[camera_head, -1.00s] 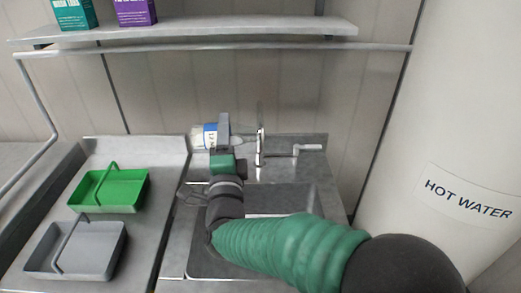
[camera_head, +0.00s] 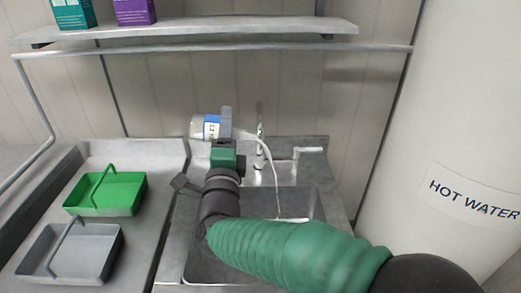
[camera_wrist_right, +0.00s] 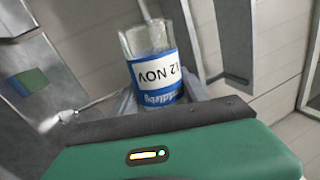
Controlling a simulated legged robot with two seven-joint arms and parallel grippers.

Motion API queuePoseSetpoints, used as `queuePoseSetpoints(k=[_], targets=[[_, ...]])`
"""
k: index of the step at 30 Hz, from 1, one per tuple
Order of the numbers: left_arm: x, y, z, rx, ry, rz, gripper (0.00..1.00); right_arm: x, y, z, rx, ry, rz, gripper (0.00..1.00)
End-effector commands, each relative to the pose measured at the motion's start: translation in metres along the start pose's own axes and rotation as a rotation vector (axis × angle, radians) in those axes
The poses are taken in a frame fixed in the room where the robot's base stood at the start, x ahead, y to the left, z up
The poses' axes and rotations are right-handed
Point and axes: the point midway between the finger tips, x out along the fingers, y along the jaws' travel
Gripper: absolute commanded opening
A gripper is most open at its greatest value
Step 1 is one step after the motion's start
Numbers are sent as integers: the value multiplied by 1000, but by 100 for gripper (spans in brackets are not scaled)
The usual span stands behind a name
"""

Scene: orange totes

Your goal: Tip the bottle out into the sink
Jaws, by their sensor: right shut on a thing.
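The bottle (camera_head: 197,127) is pale and clear with a blue and white label. My right gripper (camera_head: 226,122) is shut on it and holds it on its side above the back of the sink. The gripper hides part of the bottle in the head view. My left gripper is out of view.
A tap (camera_head: 260,132) and a lever (camera_head: 309,150) stand at the sink's back. A green tray (camera_head: 128,203) and a grey tray (camera_head: 108,262) lie on the left counter. A shelf (camera_head: 200,36) with boxes runs above. A white hot water tank (camera_head: 440,120) stands at right.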

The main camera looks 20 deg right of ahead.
Motion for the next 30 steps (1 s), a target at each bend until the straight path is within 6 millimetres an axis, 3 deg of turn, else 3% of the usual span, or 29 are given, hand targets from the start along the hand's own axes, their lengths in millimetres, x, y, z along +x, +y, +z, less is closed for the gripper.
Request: queuePoseSetpoints(k=[30], targets=[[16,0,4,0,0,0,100,1,-5,4,98,25,-4,0]])
